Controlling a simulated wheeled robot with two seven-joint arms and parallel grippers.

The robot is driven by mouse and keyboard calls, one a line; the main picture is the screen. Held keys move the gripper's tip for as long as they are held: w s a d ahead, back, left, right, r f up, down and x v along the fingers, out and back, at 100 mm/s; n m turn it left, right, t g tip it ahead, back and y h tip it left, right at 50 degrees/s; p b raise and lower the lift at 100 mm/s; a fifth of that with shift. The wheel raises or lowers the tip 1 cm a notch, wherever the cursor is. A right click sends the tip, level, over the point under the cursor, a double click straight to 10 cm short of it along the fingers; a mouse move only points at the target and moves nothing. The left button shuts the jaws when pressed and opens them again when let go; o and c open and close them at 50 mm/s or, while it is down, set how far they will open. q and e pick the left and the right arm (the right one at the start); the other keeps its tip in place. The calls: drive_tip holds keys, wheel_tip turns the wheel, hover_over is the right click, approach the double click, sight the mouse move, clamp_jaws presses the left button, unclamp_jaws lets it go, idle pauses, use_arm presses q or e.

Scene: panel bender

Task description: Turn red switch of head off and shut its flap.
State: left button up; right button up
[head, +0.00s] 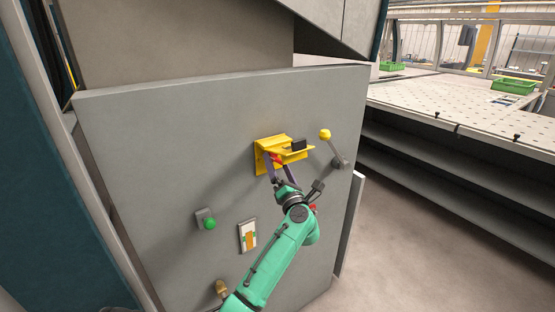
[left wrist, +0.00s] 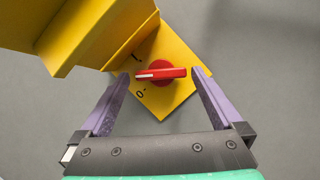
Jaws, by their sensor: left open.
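In the left wrist view, yellow flap parts (left wrist: 85,30) fill the upper left. Below it the red switch (left wrist: 165,73) sits on a yellow plate (left wrist: 165,105). Its white mark points left in that view, between the "I" and "O" marks. The red switch shows partly in the head view (head: 277,158). My left gripper (head: 281,167) is open, its purple fingers on either side of the switch; I cannot tell whether they touch it.
A lever with a yellow knob (head: 325,134) is right of the flap. A green button (head: 209,223), an orange and white switch (head: 248,236) and a brass knob (head: 221,287) sit lower on the panel. A perforated table (head: 470,110) stands at right, with green trays.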

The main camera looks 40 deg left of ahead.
use_arm(q)
drive_tip(key=shift+w+a+f, duration=0.1)
drive_tip(key=shift+w+a, duration=0.25)
drive_tip(key=shift+a, duration=0.15)
drive_tip(key=shift+s+d, duration=0.15)
drive_tip(key=shift+c, duration=0.9)
drive_tip(key=c, duration=1)
drive_tip(key=shift+w+d+n+g+y+b, duration=0.1)
drive_tip(key=shift+n+g+y+b, duration=0.6)
drive_tip(key=shift+n+b, duration=1.95)
drive_tip(key=shift+w+a+n+g+y+b, duration=0.1)
drive_tip(key=shift+n+g+y+b, duration=0.7)
drive_tip(key=shift+b, duration=3.3)
drive_tip(key=shift+w+d+n+g+y+b, duration=0.15)
drive_tip(key=shift+n+g+b, duration=0.95)
drive_tip(key=shift+n+b, duration=1.75)
drive_tip(key=shift+m+b, duration=0.45)
drive_tip(key=shift+m, duration=0.05)
drive_tip(key=o, duration=1.2)
